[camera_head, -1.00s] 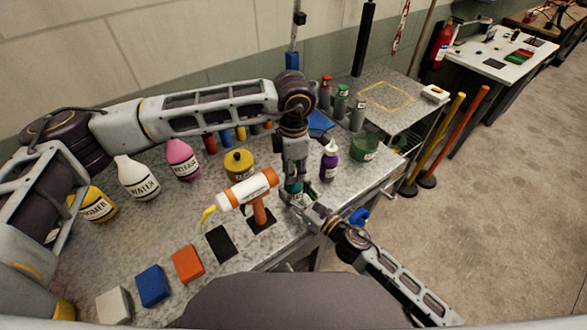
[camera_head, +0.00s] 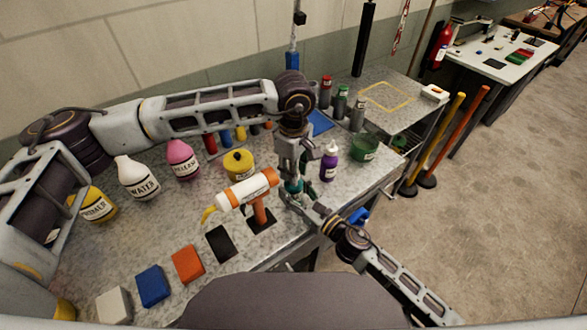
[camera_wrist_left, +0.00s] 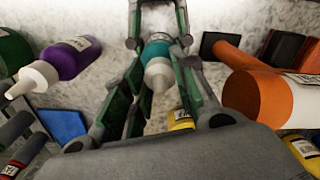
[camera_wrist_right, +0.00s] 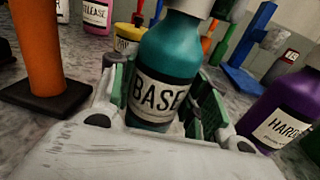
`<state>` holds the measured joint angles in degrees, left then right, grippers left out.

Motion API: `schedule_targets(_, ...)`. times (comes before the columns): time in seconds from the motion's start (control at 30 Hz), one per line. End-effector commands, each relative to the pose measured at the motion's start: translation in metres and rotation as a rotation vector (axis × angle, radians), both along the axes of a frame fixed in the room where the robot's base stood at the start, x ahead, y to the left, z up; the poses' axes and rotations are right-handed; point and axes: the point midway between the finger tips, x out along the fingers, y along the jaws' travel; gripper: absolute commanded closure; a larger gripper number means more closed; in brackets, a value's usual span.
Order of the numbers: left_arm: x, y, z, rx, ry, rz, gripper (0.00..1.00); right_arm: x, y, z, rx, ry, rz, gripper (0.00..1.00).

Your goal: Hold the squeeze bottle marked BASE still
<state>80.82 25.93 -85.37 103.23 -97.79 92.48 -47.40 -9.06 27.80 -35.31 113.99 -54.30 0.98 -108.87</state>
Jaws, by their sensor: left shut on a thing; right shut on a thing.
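The teal squeeze bottle marked BASE (camera_head: 294,186) stands upright near the front edge of the workbench, mostly hidden by my grippers in the head view. Its BASE label faces the right wrist camera (camera_wrist_right: 165,60). My right gripper (camera_head: 292,198) is shut around the bottle's body, with a green-padded finger on each side (camera_wrist_right: 160,105). My left gripper (camera_head: 293,176) points down over the bottle's top and is shut on it. In the left wrist view the bottle (camera_wrist_left: 155,47), with its white nozzle, lies between the left fingers; the exact contact is hard to see.
An orange and white tool on a stand (camera_head: 247,190) is close on the left. A yellow container (camera_head: 238,164) is behind. Coloured blocks (camera_head: 153,285) line the front left.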

Motion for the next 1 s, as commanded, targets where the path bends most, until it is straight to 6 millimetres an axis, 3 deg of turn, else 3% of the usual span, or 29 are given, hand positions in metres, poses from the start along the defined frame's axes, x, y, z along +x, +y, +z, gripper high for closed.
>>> schedule_targets(1.0,0.0006,0.0002,0.0007,0.0,-0.001,-0.814,0.96,0.0001,-0.0006,-0.001,-0.001,0.002,-0.001,0.83)
